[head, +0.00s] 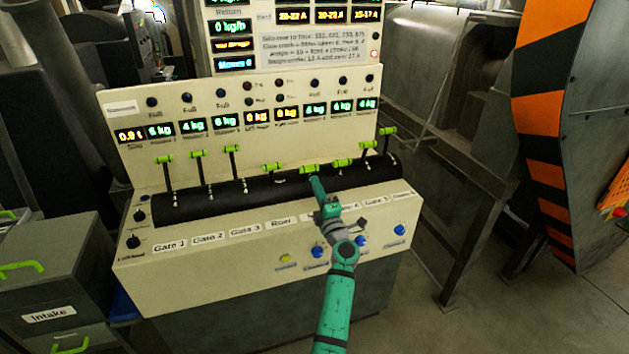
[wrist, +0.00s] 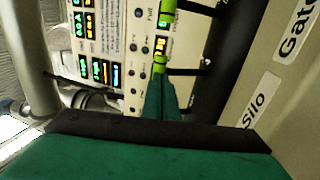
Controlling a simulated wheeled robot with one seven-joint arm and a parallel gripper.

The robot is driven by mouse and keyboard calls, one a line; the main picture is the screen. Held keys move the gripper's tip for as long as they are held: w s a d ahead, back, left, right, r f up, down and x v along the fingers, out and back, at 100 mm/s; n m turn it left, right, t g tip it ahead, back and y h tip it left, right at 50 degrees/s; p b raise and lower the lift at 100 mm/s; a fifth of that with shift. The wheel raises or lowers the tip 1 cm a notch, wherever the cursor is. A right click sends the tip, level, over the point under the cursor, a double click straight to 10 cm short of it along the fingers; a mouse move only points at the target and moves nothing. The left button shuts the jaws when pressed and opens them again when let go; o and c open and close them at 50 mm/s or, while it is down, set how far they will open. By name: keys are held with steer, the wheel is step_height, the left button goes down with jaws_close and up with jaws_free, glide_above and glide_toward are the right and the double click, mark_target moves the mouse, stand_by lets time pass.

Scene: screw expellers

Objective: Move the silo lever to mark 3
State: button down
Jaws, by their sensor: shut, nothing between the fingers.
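The silo lever has a bright green handle (head: 309,169) and is the fifth from the left in the row on the cream console. The arm covers most of its label in the head view; the Silo label (wrist: 258,105) is readable in the wrist view. My gripper (head: 316,182) is shut and empty, with its tips right at this handle. In the wrist view my gripper (wrist: 160,88) ends against the green handle (wrist: 160,64), seemingly touching it. The lever's dark stalk runs right to the black drum. The mark numbers beside this lever are hidden or too small to read.
The black drum (head: 225,195) lies under the levers. Blue knobs (head: 319,251) sit on the front panel. Lit displays (head: 286,113) stand behind.

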steer(key=shift+x, duration=1.3)
steer(key=shift+w+a+r, duration=0.25)
steer(key=shift+w+r, duration=0.45)
steer(key=shift+w, duration=0.1)
steer(key=shift+w+a+r, duration=0.25)
steer(key=shift+w+r, duration=0.45)
steer(key=shift+w, duration=0.15)
steer(key=shift+w+a+r, duration=0.25)
steer(key=shift+w+r, duration=0.45)
steer(key=shift+w, duration=0.1)
steer(key=shift+s, duration=0.1)
